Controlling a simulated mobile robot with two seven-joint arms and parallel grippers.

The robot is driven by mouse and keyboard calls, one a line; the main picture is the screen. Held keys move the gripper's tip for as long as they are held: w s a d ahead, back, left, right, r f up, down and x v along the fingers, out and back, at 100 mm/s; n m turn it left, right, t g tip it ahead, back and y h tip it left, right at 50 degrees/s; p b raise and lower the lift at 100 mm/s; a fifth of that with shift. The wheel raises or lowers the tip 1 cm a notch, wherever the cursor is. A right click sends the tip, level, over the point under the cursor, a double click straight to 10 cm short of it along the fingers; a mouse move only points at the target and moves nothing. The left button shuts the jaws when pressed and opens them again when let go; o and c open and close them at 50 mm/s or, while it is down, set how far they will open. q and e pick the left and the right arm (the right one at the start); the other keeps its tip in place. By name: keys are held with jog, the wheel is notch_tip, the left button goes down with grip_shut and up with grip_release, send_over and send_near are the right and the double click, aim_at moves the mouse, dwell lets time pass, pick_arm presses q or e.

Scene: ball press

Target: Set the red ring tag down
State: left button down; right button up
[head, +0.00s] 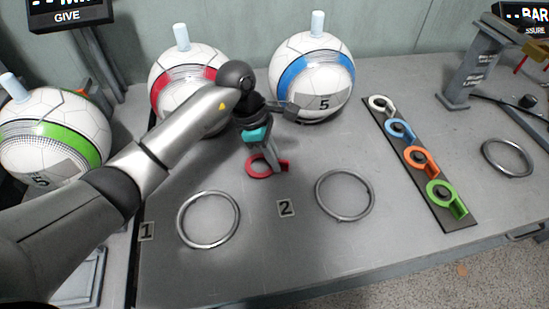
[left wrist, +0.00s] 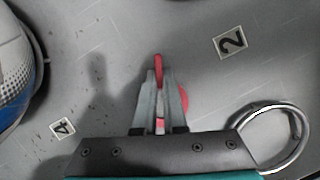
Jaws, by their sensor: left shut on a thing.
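The red ring tag (head: 258,170) is between the fingers of my left gripper (head: 266,157), over the grey table between the ball with the red band and the ring by label 2. My left gripper is shut on it. In the left wrist view the red tag (left wrist: 185,98) shows between and beside the fingertips (left wrist: 160,80), partly hidden by them. It is low over the tabletop; I cannot tell whether it touches. My right gripper is in neither view.
Balls with red (head: 158,92), blue (head: 314,78) and green bands (head: 55,140) stand behind and left. Metal rings (head: 178,222) (head: 318,200) lie in front. A dark strip (head: 462,222) holds white, blue, orange and green tags. Label 2 (head: 286,208) has bare table around it.

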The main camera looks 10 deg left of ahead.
pick_arm(q)
jog(key=c, duration=1.5)
grip_release()
jog(key=shift+f, duration=0.1)
jog(key=o, duration=0.5)
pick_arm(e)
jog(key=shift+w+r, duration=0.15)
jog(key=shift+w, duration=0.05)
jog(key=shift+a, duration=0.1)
pick_arm(q)
jog(key=p+v, duration=0.3)
jog(key=v, duration=0.9)
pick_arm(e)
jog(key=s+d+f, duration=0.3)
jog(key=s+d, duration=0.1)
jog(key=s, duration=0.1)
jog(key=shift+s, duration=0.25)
